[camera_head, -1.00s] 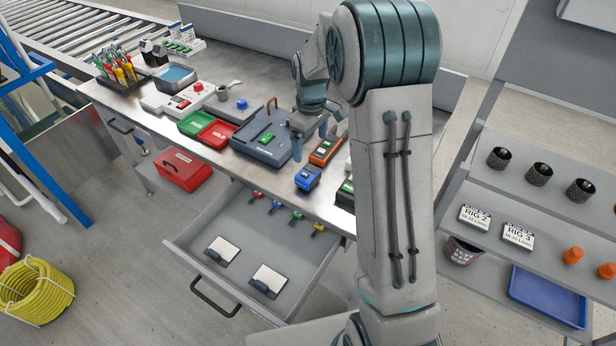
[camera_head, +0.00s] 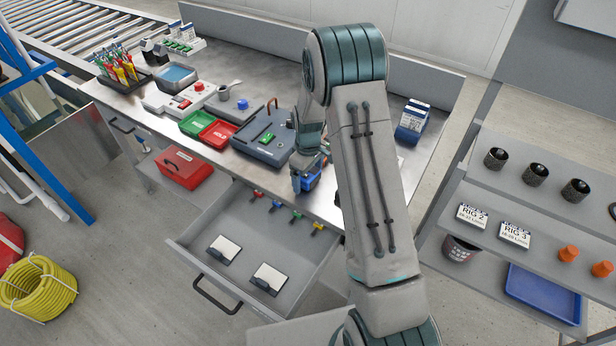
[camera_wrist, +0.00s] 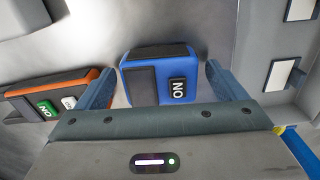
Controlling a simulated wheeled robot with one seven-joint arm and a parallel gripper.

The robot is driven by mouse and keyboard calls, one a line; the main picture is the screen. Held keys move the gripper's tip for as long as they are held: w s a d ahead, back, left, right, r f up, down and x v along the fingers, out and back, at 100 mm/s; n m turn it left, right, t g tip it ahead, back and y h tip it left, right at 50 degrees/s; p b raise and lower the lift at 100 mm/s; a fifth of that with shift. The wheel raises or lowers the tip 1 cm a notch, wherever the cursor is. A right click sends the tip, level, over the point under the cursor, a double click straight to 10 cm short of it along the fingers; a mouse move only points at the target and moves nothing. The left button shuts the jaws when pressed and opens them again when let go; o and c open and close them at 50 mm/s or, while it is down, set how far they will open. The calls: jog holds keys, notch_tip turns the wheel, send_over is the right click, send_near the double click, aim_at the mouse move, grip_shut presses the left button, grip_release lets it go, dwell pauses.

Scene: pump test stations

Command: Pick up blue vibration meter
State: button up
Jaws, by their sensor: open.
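The blue vibration meter (camera_wrist: 163,62) shows in the wrist view as a blue-edged box with a dark screen and a dark "ON" button. It lies on the metal bench top. My gripper (camera_wrist: 160,82) is open, with one blue-grey finger on each side of the meter's near part. I cannot tell whether the fingers touch it. In the head view the meter (camera_head: 311,181) is partly hidden behind my gripper (camera_head: 303,178), near the bench's front edge.
An orange device (camera_wrist: 62,95) with green and white buttons lies just left of the meter in the wrist view. A dark grey case (camera_head: 264,145) is to the left. The open drawer (camera_head: 215,209) below holds white pads and several coloured tags.

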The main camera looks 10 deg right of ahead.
jog(key=shift+f, duration=0.1)
jog(key=c, duration=1.3)
jog(key=shift+c, duration=0.2)
